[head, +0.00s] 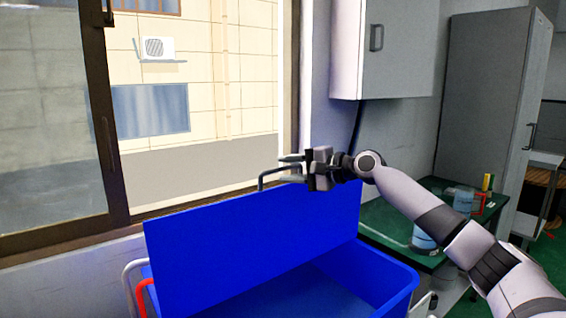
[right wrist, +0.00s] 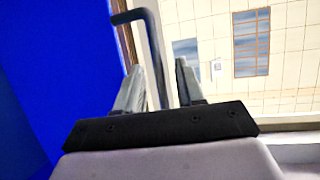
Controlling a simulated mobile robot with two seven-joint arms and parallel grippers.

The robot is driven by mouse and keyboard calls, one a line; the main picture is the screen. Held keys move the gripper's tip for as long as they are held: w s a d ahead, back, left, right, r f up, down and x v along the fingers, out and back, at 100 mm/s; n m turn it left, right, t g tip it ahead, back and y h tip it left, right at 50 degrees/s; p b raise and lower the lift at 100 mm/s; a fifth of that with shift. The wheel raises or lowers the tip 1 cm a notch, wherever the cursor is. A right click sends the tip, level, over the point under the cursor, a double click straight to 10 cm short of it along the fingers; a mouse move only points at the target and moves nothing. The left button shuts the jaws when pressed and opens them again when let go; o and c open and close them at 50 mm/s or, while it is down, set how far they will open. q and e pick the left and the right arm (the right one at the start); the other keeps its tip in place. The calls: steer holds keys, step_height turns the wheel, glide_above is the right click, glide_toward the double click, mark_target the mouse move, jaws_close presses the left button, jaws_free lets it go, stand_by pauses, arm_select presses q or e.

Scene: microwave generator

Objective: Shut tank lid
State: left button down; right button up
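The blue tank (head: 388,285) stands at the bottom centre of the head view, its inside partly visible. Its blue lid (head: 250,240) stands raised, leaning up toward the window; it also fills the left of the right wrist view (right wrist: 60,70). A dark bent handle (head: 266,176) sticks out at the lid's top edge. My right gripper (head: 284,169) is at this handle, with its fingers apart. In the right wrist view, the handle (right wrist: 152,50) passes between the two open fingers, with a gap to the right finger. My left gripper is not in view.
A window (head: 200,110) with a dark frame is behind the lid. A grey wall cabinet (head: 390,50) hangs above right. A green table (head: 385,225) with beakers (head: 424,236) stands right of the tank. A red-and-white rail (head: 142,290) is at the tank's left.

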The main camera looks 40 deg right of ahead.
steer(key=shift+x, duration=0.95)
steer(key=shift+c, duration=0.3)
jaws_close()
steer(key=shift+s+a+f, duration=0.1)
steer(key=shift+f, duration=0.05)
